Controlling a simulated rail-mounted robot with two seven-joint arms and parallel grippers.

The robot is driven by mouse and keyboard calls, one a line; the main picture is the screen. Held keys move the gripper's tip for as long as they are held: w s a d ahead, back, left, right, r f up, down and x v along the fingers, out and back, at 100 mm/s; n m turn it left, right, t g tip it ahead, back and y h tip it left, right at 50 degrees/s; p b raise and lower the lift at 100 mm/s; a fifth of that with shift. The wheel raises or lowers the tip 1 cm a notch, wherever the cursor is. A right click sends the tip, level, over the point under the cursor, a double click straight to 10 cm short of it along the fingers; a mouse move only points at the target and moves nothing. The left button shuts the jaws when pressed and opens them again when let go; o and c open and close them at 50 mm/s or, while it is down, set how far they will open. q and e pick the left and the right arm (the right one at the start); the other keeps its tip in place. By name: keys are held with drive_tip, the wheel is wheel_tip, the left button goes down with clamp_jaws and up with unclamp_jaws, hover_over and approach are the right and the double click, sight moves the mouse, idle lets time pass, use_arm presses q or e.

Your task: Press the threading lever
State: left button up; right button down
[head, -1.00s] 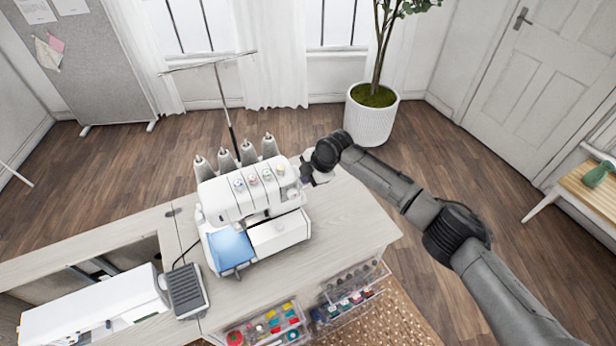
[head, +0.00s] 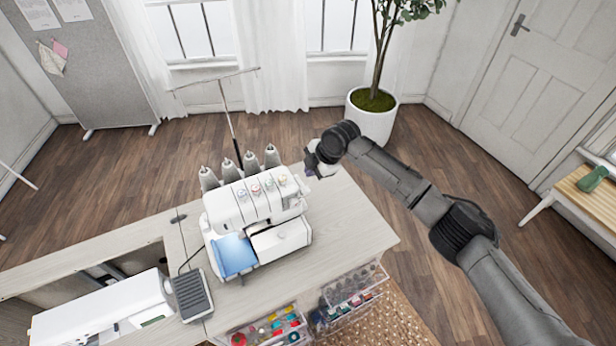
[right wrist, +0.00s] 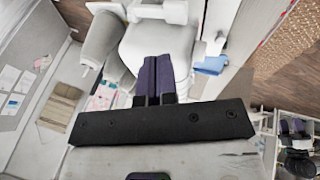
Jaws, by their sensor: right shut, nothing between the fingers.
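The white sewing machine (head: 258,205) stands on the cabinet top, with several thread cones behind it and a blue plate (head: 235,254) at its front left. It also shows in the right wrist view (right wrist: 160,42), ahead of my fingers. The threading lever is too small to make out. My right gripper (head: 314,163) is beyond the machine's right end, with a small visible gap from it. In the right wrist view its dark fingers (right wrist: 155,62) are shut together with nothing between them. My left gripper is not in view.
The cabinet top (head: 350,225) is clear right of the machine. A foot pedal (head: 190,294) and a second white machine (head: 100,310) are at the left. Clear drawers (head: 355,285) hang open at the front. A thread stand (head: 229,115) rises behind the machine.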

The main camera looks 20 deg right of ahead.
wheel_tip(320, 180, up, 6)
drive_tip(key=d, duration=0.2)
drive_tip(key=shift+s, duration=0.25)
